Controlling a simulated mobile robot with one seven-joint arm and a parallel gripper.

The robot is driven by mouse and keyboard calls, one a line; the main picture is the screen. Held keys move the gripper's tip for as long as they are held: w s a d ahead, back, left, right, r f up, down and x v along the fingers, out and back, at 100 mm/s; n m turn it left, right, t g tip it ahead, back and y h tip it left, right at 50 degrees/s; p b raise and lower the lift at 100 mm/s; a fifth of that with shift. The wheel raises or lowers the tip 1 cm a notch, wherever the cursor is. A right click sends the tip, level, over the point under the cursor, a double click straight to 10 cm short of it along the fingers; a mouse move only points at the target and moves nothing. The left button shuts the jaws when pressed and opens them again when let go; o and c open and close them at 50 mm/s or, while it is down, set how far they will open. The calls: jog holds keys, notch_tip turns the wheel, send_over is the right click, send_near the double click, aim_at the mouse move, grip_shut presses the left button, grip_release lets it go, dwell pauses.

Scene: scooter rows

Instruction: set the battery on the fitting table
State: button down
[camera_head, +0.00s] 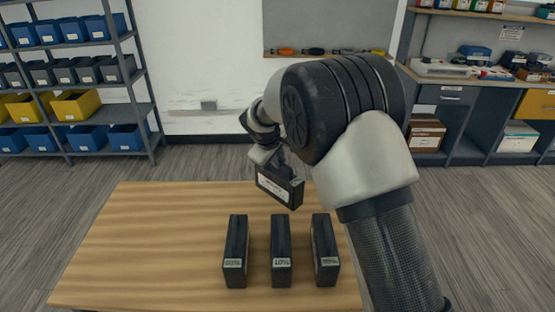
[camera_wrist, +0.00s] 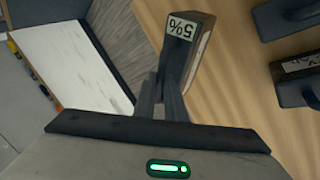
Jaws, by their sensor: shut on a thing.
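My gripper (camera_head: 277,167) is shut on a black box-shaped battery (camera_head: 279,187), held above the far side of the wooden table. In the wrist view, my gripper (camera_wrist: 164,88) has its fingers together at the battery (camera_wrist: 190,38), whose white label seems to read 5%. The wooden table (camera_head: 150,240) fills the lower left of the head view; I cannot tell if it is the fitting table. Three more black batteries stand upright on it: a left one (camera_head: 236,245), a middle one (camera_head: 281,245) labelled 10%, and a right one (camera_head: 323,245).
The table's left half is clear. A shelf rack with blue, grey and yellow bins (camera_head: 75,75) stands at the back left. A workbench (camera_head: 480,85) with tools and boxes is at the back right. A grey board (camera_head: 330,25) hangs on the wall. Grey floor lies between.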

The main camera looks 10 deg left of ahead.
aim_at(278, 173)
jog(key=shift+w+a+f+b, duration=0.1)
jog(key=shift+f+b, duration=0.2)
jog(key=shift+f, duration=2)
jog(key=c, duration=1.8)
grip_release()
jog(key=shift+f, duration=0.15)
